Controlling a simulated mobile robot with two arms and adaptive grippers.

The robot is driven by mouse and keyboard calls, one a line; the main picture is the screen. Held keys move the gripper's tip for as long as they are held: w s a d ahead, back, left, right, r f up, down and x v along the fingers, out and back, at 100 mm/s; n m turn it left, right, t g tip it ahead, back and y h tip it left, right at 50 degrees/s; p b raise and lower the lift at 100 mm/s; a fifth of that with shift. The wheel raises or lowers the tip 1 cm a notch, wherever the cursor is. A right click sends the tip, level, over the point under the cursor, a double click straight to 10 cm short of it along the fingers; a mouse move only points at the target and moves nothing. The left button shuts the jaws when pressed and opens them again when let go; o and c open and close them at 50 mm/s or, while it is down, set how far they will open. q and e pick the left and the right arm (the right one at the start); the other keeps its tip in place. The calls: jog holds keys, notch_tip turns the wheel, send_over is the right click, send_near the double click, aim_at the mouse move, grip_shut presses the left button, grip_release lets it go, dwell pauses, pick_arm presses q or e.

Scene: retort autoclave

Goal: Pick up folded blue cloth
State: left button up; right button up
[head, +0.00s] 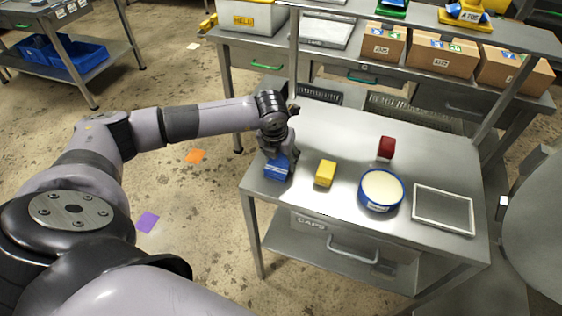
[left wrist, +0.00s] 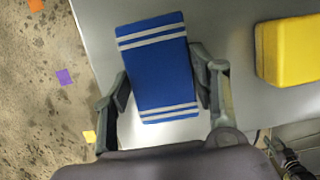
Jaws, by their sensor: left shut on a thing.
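The folded blue cloth (head: 277,168) is a small blue block with white stripes at the left end of the metal table. In the left wrist view the cloth (left wrist: 158,70) shows its striped top between the two fingers. My left gripper (head: 279,150) reaches down onto it from above. In the left wrist view my left gripper (left wrist: 162,88) is shut on the cloth, one finger against each side. Whether the cloth touches the table is hard to tell.
A yellow block (head: 325,173) lies just right of the cloth. Farther right are a red block (head: 386,148), a round blue-rimmed tub (head: 381,190) and a framed tray (head: 443,209). A shelf with cardboard boxes (head: 441,56) stands behind. The table's left edge is close to the cloth.

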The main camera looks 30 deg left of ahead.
aim_at(281, 160)
pick_arm(q)
jog(key=c, duration=0.4)
jog(key=shift+o, duration=0.2)
notch_tip(281, 160, up, 20)
jog(key=b, duration=0.2)
jog(key=shift+b, duration=0.3)
jog(key=o, duration=0.4)
jog(key=c, duration=0.4)
